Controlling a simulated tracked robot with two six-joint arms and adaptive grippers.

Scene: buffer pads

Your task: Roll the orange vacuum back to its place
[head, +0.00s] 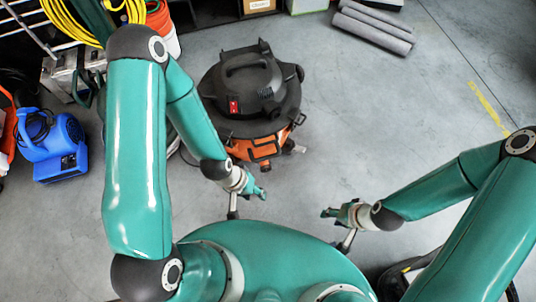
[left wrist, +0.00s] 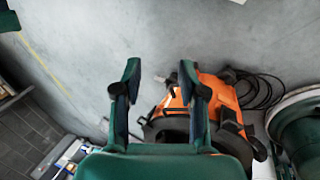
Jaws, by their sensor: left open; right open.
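The orange vacuum (head: 252,90) stands on the floor at the top middle of the head view, with a dark lid and handle, a red switch and an orange lower body. My left gripper (head: 262,190) is open and empty, below the vacuum in the picture and apart from it. In the left wrist view its open fingers (left wrist: 160,80) show in front of an orange and black machine (left wrist: 222,95); I cannot tell whether this is the same vacuum. My right gripper (head: 327,212) is open and empty, lower right of the vacuum. My left arm hides part of the floor.
A blue blower (head: 58,148) stands at the left. Grey rolls (head: 374,27) lie at the upper right. A yellow hose (head: 72,22) and an orange and white bucket (head: 163,27) are at the upper left. The floor right of the vacuum is clear.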

